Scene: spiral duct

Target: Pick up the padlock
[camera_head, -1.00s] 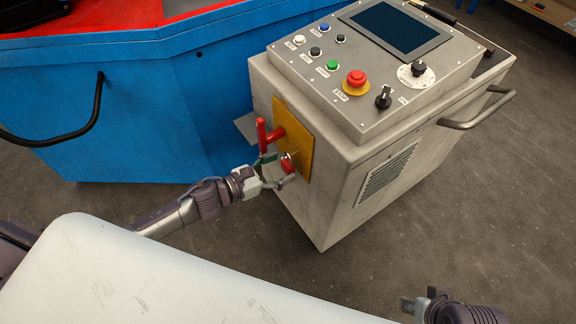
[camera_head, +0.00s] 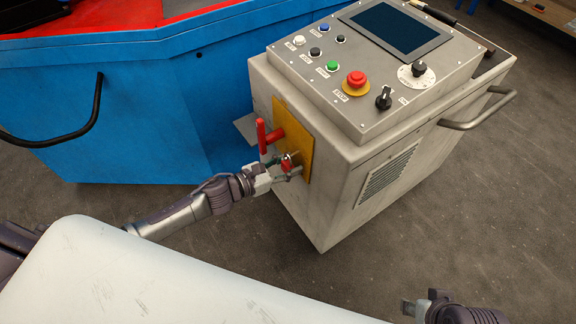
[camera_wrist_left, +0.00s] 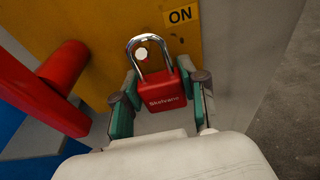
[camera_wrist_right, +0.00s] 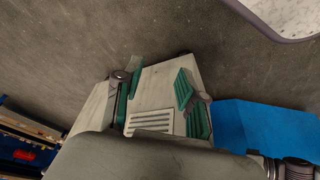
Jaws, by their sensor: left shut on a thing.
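The red padlock (camera_wrist_left: 166,92) with a silver shackle sits upright in front of the yellow plate in the left wrist view. Its shackle loops around a pale round peg (camera_wrist_left: 142,54) on the plate. My left gripper (camera_wrist_left: 167,98) is shut on the padlock body, one green-padded finger on each side. In the head view the padlock (camera_head: 286,160) is small and partly hidden by my left gripper (camera_head: 280,170). My right gripper (camera_wrist_right: 155,95) is open and empty, away from the padlock; it shows at the bottom right of the head view (camera_head: 413,308).
A red lever handle (camera_head: 264,137) sticks out of the yellow plate (camera_head: 303,145), left of the padlock. The plate is on a grey control cabinet (camera_head: 330,200) with buttons and a screen. A blue machine (camera_head: 130,130) stands behind at the left. The floor right of the cabinet is clear.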

